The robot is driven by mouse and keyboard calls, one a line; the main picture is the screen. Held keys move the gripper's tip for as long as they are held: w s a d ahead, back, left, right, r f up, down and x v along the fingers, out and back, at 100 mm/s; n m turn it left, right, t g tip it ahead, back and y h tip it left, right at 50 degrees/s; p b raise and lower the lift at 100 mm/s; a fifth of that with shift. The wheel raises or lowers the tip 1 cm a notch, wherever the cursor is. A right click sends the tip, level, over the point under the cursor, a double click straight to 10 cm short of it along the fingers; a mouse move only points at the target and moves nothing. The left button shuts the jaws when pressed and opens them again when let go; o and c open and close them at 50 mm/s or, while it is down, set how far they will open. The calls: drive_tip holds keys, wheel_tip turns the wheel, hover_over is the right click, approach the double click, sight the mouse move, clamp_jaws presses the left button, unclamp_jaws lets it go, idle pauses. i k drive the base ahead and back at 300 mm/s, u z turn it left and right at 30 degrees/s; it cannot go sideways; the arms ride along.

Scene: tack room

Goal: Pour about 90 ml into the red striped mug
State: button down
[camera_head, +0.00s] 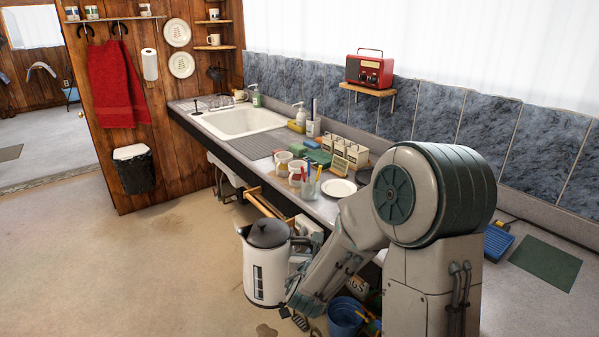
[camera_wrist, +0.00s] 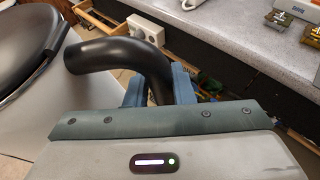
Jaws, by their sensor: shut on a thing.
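A white kettle (camera_head: 264,275) with a dark lid and a dark level window hangs upright in front of the counter. My gripper (camera_wrist: 158,86) is shut on its black curved handle (camera_wrist: 108,52), with a blue finger on each side; the arm hides most of the grip in the head view. The kettle's lid and body also show at the left of the wrist view (camera_wrist: 90,125). Two pale mugs stand on the counter, a rear one (camera_head: 283,160) and a front one (camera_head: 297,172). They are too small for me to tell which has red stripes.
A white plate (camera_head: 338,188), a rack of white canisters (camera_head: 356,154) and a glass holding upright items crowd the counter near the mugs. The sink (camera_head: 240,122) lies beyond. An open drawer (camera_head: 265,203) juts below the counter edge, and a blue bucket (camera_head: 344,318) stands on the floor.

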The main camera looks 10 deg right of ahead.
sight(295, 175)
drive_tip(key=k, duration=0.4)
drive_tip(key=u, duration=0.25)
drive_tip(key=i, duration=1.25)
